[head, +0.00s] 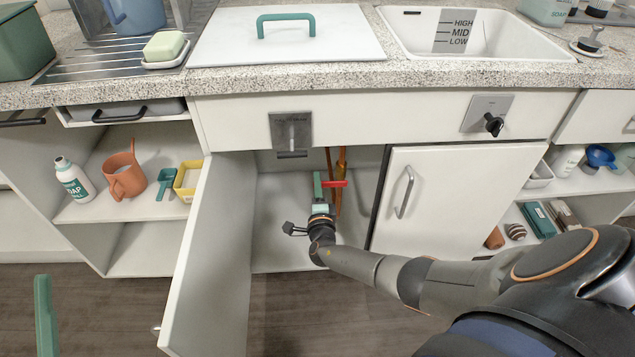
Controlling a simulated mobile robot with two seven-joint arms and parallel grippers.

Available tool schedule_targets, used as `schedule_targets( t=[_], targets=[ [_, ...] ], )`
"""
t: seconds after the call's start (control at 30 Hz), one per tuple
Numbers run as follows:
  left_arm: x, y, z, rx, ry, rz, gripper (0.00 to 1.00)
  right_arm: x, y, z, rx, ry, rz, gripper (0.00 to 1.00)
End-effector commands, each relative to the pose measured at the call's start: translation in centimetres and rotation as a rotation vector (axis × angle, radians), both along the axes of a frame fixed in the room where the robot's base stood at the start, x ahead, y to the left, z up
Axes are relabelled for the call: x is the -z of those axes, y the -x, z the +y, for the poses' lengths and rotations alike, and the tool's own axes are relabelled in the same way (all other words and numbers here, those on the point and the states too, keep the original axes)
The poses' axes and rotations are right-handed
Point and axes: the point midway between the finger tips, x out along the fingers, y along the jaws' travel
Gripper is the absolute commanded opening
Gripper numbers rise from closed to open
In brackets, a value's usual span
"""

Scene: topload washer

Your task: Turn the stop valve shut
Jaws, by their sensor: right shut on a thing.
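The stop valve's red handle (336,184) sits on a copper pipe (341,165) inside the open cupboard under the counter. My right gripper (320,186) reaches into the cupboard and is shut on the red handle. Its green fingers and wrist cover the left part of the handle, and the part of the valve behind them is hidden. The handle looks about level in the picture. One green finger of my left gripper (43,305) shows at the bottom left, away from the valve. The rest of that gripper is out of view.
The left cupboard door (205,265) stands open towards me, left of my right arm. The right door (415,198) is shut. Open shelves with a mug (124,178) and bottles flank the cupboard. Above are the washer lid (330,45) and a sink (535,35).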

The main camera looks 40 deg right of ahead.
Motion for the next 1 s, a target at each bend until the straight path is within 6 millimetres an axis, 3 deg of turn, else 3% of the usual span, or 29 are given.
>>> schedule_targets(
  t=[0.53, 0.57, 0.6, 0.83, 1.0],
  targets=[
    [-0.49, 0.24, -0.04, 0.004, 0.000, -0.020, 0.50, 0.37, 0.14, -0.02, 0.002, 0.025, 0.019, 0.00],
    [-0.48, 0.24, -0.04, 0.004, 0.000, -0.020, 0.50, 0.37, 0.15, -0.03, 0.002, 0.025, 0.019, 0.28],
    [-0.48, 0.24, -0.03, 0.004, 0.000, -0.019, 0.50, 0.38, 0.15, -0.03, 0.002, 0.025, 0.019, 0.33],
    [-0.47, 0.21, -0.02, 0.004, 0.000, -0.018, 0.50, 0.28, 0.08, -0.03, 0.001, 0.023, 0.016, 0.57],
    [-0.47, 0.21, -0.02, 0.003, 0.000, -0.017, 0.50, 0.23, 0.04, -0.03, 0.001, 0.022, 0.014, 0.57]
  ],
)
